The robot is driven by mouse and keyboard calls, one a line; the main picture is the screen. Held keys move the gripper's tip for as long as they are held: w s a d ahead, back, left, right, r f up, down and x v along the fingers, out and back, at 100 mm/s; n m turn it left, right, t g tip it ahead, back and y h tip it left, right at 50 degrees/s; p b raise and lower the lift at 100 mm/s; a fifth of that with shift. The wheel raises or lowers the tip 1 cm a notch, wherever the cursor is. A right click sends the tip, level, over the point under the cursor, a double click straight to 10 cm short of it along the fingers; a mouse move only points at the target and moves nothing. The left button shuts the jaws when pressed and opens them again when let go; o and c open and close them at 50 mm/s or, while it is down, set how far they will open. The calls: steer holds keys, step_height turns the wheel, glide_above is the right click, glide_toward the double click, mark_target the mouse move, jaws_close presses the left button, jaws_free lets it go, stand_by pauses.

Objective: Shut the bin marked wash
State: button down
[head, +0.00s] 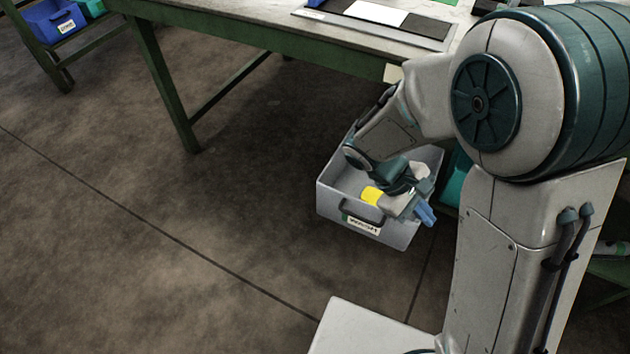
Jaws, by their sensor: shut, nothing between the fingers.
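The bin (333,211) is a light grey open box standing out from under the workbench, with a dark handle on its front. A white label (362,225) with green on it sits below the handle; its small letters seem to read wash. My gripper (427,217) has blue fingers and is shut and empty. It is at the bin's front right corner, over or just outside the front wall; I cannot tell whether it touches. My arm hides much of the bin's inside and right side.
The workbench (230,12) has green legs and a tray with a black and white surface on top. A teal bin (456,181) is partly hidden right of the grey one. A blue bin (50,22) stands far left. The floor at left is clear.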

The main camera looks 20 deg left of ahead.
steer(key=s+a+f+n+t+y+p, duration=0.1)
steer(key=s+a+f+n+t+y, duration=0.15)
steer(key=a+f+n+t, duration=0.55)
steer(key=s+a+f+n+t+y, duration=0.2)
steer(key=s+a+f+n+t, duration=0.15)
steer(key=a+n, duration=0.55)
steer(key=s+a+f+n+t+y+p, duration=0.1)
steer(key=s+a+f+n+t+y, duration=0.15)
steer(key=a+f+n+t, duration=0.65)
steer(key=w+a+r+m+g+b, duration=0.2)
steer(key=w+r+m+g+b, duration=0.1)
steer(key=w, duration=1.1)
steer(key=shift+w+r+m+b, duration=0.3)
steer(key=shift+w+r+b, duration=0.1)
steer(key=shift+r, duration=0.25)
steer(key=shift+w, duration=0.1)
